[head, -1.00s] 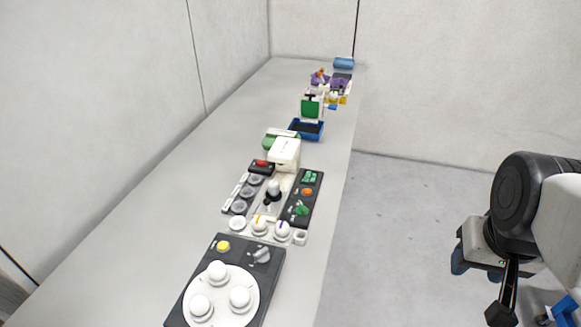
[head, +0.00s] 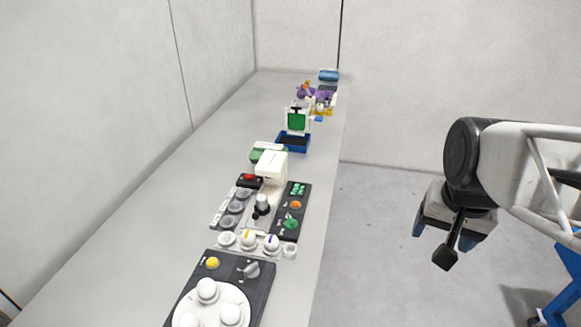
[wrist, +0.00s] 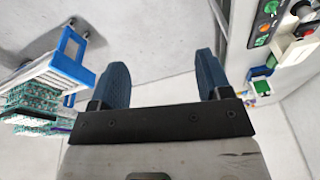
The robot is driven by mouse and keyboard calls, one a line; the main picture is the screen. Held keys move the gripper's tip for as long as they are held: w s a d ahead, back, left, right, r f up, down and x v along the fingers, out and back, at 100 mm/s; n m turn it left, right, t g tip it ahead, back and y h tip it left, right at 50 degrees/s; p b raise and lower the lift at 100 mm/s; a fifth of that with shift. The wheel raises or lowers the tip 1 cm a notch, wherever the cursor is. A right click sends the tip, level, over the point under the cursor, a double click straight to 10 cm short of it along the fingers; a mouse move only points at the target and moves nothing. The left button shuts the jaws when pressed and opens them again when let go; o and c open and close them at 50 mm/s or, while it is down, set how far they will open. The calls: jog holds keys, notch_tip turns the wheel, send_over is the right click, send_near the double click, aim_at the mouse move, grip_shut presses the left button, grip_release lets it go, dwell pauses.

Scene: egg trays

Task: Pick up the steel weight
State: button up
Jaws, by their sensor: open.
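I cannot pick out the steel weight for certain. A small grey, metallic-looking piece with a dark base (head: 262,203) stands upright on the bench, between the grey cups and the dark panel in the head view. It may be the weight, but it is too small to tell. My gripper (head: 444,230) hangs over the floor to the right of the bench, well apart from everything on it. In the wrist view my gripper (wrist: 161,72) has its two dark blue fingers wide apart, with only pale floor between them.
On the long grey bench (head: 130,235) stand a dark box with white knobs (head: 255,285), a white device (head: 271,163), a dark button panel (head: 291,212) and a blue tray (head: 293,147). A blue-framed rack (wrist: 73,45) with green stacks is left in the wrist view. Open floor lies between.

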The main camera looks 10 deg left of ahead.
jog(key=w+a+m, duration=0.4)
jog(key=w+a, duration=0.4)
jog(key=w, duration=0.4)
jog(key=m+g, duration=0.2)
jog(key=m, duration=0.7)
send_over(262, 196)
jog(key=f, duration=1.9)
jog(key=shift+s+d+f, duration=0.1)
jog(key=shift+d+f, duration=0.15)
jog(key=shift+f, duration=0.15)
jog(key=shift+a+f, duration=0.15)
jog(key=shift+a, duration=0.05)
jog(key=shift+f, duration=0.15)
jog(key=shift+f, duration=1.2)
jog(key=shift+f, duration=0.1)
